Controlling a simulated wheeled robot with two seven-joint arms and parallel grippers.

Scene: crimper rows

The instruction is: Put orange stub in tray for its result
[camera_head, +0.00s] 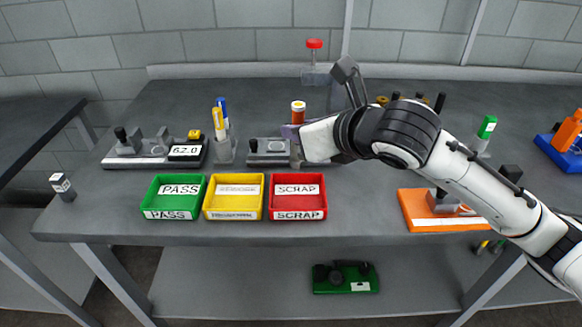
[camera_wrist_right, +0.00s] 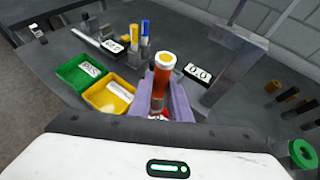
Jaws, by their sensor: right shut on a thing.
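The orange stub (camera_head: 298,112), with a white band and a yellow-orange end, stands upright in my right gripper (camera_head: 291,131). In the right wrist view the stub (camera_wrist_right: 161,75) sits between the purple fingers (camera_wrist_right: 160,100), which are shut on it. The gripper is above the bench, behind the red SCRAP tray. Three trays stand in a row: green PASS (camera_head: 172,214), yellow (camera_head: 232,214) with a label too blurred to read, and red SCRAP (camera_head: 298,213). All three hold only labels. The wrist view shows a gauge display reading 0.0 (camera_wrist_right: 198,74). My left gripper is not in view.
A gauge reading 62.0 (camera_head: 186,152) stands at the left. A pen holder (camera_head: 224,150) with blue and yellow pens stands behind the trays. A grey device (camera_head: 268,151) is beside it. An orange-based device (camera_head: 425,215) is under my right arm.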

